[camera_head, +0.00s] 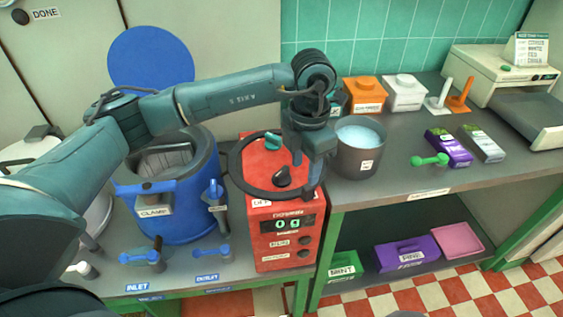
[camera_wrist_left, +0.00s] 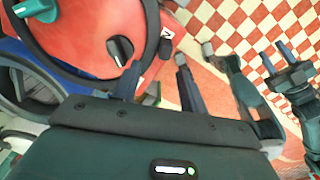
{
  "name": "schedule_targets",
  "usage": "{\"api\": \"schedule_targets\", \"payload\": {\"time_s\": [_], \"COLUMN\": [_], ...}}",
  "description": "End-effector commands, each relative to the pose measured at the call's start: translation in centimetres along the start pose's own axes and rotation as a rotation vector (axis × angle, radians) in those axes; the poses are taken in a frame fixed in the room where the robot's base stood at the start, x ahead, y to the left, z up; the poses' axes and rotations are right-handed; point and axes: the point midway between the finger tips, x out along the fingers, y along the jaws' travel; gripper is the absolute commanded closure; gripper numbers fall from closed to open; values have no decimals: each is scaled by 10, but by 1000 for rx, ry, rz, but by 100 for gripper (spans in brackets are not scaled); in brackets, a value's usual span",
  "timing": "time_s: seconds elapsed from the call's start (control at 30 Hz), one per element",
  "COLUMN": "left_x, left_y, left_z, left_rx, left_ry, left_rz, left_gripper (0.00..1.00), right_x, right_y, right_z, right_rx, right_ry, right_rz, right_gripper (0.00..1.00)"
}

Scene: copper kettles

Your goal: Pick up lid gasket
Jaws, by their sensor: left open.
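The lid gasket, a dark thick ring (camera_head: 240,183), lies on top of the red scale box (camera_head: 288,262) and overhangs its edges. It also shows as a dark curve in the left wrist view (camera_wrist_left: 62,66). My left gripper (camera_head: 304,178) points down over the right side of the ring, its fingers apart. In the left wrist view my left gripper (camera_wrist_left: 158,66) has its left finger close to the ring's rim; I cannot tell if they touch. Nothing is clearly held. My right gripper (camera_wrist_left: 276,58) is small at the right of that view.
A blue kettle (camera_head: 180,215) with clamps stands close left of the scale, its blue lid (camera_head: 150,58) behind. A grey pot (camera_head: 362,160) of pale liquid stands close right of the gripper. A dark knob (camera_head: 283,176) and a green item (camera_head: 272,141) sit inside the ring.

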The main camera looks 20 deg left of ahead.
Motion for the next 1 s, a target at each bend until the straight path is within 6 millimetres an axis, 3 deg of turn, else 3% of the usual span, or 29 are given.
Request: {"api": "schedule_targets", "payload": {"time_s": [0.17,0.43,0.73,1.0], "left_x": [12,50,55,55], "left_y": [-3,-7,-7,-6], "left_z": [3,9,9,9], "left_rx": [1,0,1,1], "left_ry": [2,2,-1,-1], "left_rz": [-3,-2,-1,-1], "left_gripper": [57,57,57,79], "right_x": [-3,-6,-4,-5], "right_y": [2,6,5,4], "right_z": [-4,-4,0,-2], "right_rx": [3,13,21,20], "right_ry": [-4,-22,-29,-25], "right_rz": [6,22,22,21], "right_gripper": [64,64,64,64]}}
